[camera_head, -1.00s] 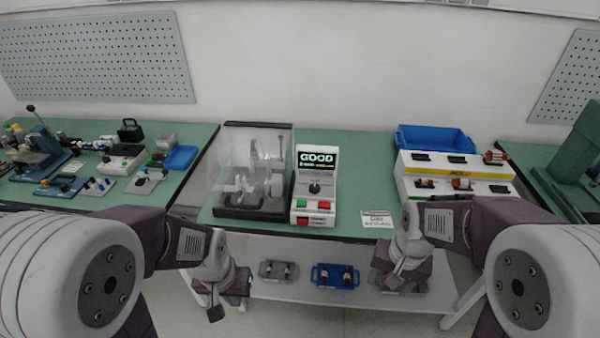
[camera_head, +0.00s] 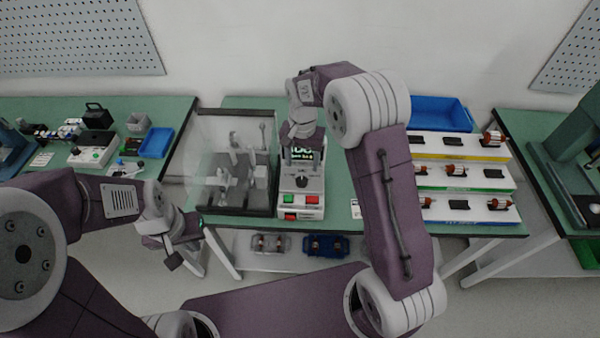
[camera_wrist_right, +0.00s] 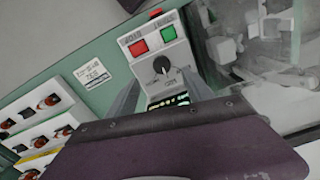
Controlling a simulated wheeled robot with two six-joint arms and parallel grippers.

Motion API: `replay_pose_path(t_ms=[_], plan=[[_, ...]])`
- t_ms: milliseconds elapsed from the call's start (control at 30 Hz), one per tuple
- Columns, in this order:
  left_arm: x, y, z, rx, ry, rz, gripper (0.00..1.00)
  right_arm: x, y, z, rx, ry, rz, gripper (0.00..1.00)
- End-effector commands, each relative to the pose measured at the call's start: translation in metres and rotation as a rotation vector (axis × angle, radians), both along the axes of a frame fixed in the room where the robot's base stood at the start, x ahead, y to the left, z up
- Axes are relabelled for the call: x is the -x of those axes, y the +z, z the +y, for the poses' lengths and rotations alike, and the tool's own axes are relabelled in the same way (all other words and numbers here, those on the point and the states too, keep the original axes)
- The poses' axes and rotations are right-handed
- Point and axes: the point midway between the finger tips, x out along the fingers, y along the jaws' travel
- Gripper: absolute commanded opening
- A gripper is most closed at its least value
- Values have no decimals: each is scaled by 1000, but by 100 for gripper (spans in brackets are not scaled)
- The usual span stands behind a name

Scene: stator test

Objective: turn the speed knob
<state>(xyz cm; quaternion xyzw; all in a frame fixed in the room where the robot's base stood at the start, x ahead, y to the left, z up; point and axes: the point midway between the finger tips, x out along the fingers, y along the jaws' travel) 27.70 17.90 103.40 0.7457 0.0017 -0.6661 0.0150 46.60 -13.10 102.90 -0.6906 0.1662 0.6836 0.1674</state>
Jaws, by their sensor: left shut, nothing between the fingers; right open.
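The speed knob (camera_head: 302,181) is a small dark knob with a pointer on the sloped face of the light grey tester box (camera_head: 311,186). In the right wrist view the knob (camera_wrist_right: 162,65) sits below the red and green buttons, between my two finger tips. My right gripper (camera_head: 304,140) is above the box near its lit display, which it partly covers. In the right wrist view my right gripper (camera_wrist_right: 163,84) is open, with the knob uncovered and nothing held. My left gripper (camera_head: 172,261) is shut and empty, in front of the bench at left.
A clear-walled case (camera_head: 232,170) stands just left of the tester. A label card (camera_wrist_right: 92,74) lies beside the box. White racks (camera_head: 460,178) with several rotors and a blue bin (camera_head: 440,112) are at right. Two small trays lie on the lower shelf.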

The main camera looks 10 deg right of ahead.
Motion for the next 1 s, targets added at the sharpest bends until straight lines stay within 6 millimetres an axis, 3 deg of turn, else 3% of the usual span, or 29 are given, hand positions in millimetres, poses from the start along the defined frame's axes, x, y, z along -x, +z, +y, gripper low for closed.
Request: replay_pose_path(t_ms=[400,767,1000], plan=[[0,10,0,0,0,-1,0,1,-76,-1,0,0,4,60],[0,10,0,0,0,-1,0,0,-88,0,0,0,0,60],[0,10,0,0,0,-1,0,0,-87,0,0,0,0,0]])
